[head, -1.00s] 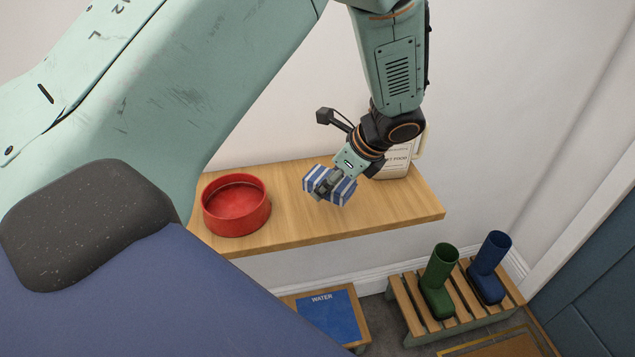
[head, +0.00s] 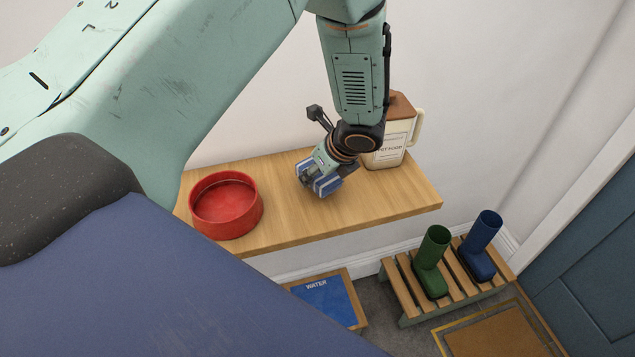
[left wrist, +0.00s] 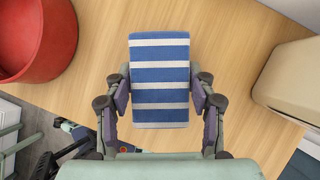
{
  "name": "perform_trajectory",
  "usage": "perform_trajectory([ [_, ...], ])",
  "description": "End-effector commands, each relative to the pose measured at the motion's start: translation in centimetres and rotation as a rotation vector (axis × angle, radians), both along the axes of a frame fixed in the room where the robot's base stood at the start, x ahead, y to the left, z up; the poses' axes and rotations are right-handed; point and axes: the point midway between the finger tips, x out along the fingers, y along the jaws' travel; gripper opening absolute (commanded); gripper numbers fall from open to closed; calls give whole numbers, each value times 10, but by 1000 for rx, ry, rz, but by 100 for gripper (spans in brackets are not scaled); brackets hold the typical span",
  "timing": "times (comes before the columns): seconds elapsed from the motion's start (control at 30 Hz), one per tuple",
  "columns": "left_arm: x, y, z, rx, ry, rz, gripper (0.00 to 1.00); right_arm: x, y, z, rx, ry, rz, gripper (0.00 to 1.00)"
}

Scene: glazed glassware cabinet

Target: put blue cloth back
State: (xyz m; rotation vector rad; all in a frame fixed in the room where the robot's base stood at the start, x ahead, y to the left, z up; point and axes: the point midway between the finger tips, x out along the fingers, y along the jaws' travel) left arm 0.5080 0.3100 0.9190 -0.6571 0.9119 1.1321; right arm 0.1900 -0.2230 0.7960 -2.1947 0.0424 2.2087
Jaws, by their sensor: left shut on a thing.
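The blue cloth (left wrist: 160,85) is a folded block with white stripes. It also shows in the head view (head: 329,186), partly hidden by the fingers. My left gripper (head: 317,183) is shut on it, with one finger on each side in the left wrist view (left wrist: 160,97). The gripper and cloth are over the wooden shelf (head: 380,208), between the red bowl and the pet food container. I cannot tell whether the cloth touches the shelf. My right gripper is not in view.
A red bowl (head: 226,205) stands at the shelf's left. A pet food container (head: 391,147) stands at the back right. Below are a blue WATER mat (head: 327,303) and a slatted rack (head: 405,283) with a green boot (head: 431,262) and a blue boot (head: 479,247). The shelf's front right is clear.

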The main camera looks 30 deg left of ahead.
Motion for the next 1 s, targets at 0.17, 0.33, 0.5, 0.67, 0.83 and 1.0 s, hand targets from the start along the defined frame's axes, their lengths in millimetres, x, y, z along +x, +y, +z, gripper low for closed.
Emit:
perform_trajectory([
  [0.17, -1, 1, -26, 0, 4, 0, 30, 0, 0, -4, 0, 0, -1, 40],
  [0.33, 0, 2, -33, 0, 0, 1, 30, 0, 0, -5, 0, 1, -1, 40],
  [0.5, 1, 3, -33, 0, -1, 2, 30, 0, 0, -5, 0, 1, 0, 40],
  [0.67, 1, 3, -33, 0, 0, 1, 69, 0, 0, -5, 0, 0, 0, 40],
  [0.83, 1, 3, -32, 0, 0, 1, 78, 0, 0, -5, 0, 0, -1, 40],
  [1.0, 1, 3, -32, 0, 0, 1, 78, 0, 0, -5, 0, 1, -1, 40],
])
